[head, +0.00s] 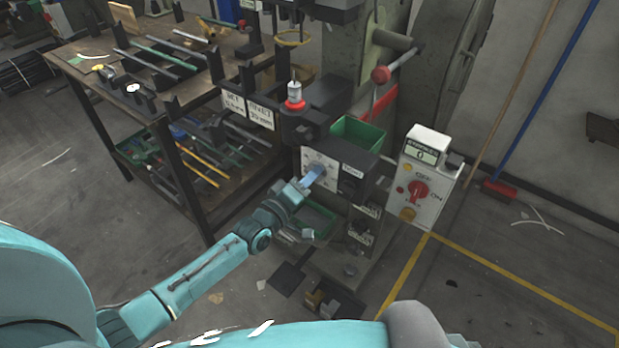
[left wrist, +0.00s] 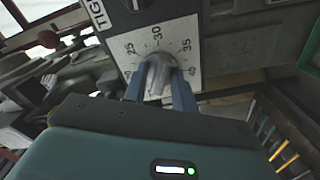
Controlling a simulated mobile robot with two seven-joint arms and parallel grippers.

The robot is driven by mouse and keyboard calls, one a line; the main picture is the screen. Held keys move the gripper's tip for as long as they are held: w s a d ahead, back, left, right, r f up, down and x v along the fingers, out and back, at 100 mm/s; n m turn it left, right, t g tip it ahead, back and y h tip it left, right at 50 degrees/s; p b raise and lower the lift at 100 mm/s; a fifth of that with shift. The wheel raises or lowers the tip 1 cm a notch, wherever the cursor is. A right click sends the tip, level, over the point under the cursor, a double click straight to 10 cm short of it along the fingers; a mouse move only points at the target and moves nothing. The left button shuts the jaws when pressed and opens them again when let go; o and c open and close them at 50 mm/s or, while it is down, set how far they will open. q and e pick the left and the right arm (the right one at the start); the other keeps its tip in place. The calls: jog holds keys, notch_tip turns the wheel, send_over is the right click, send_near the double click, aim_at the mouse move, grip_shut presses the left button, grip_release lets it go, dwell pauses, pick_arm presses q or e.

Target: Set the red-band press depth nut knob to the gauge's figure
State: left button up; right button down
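The press has a red band (head: 294,104) around its spindle. A white dial plate (head: 321,157) on its front carries the grey depth nut knob, which shows between my fingers in the left wrist view (left wrist: 159,72). The dial figures 25, 30, 35 and 40 are legible there. The knob's exact setting is not clear. My left gripper (head: 312,177) reaches the dial from the front, and its blue fingers lie close against both sides of the knob. Hanging sign cards (head: 247,110) beside the spindle have figures too small to read surely. My right gripper is out of view.
A control box (head: 423,180) with a red switch and a display reading 0 stands right of the press. A green bin (head: 357,135) sits behind the dial. A red-ball lever (head: 381,75) projects above. A workbench (head: 88,70) with rods is at left.

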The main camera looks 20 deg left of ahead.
pick_arm(q)
grip_shut()
jog(key=shift+m, duration=0.3)
jog(key=m+p, duration=0.1)
jog(key=m, duration=2)
jog(key=shift+m+p, duration=0.3)
jog(key=shift+p, duration=0.05)
dwell(0.4)
jog(key=shift+o, duration=1.2)
grip_release()
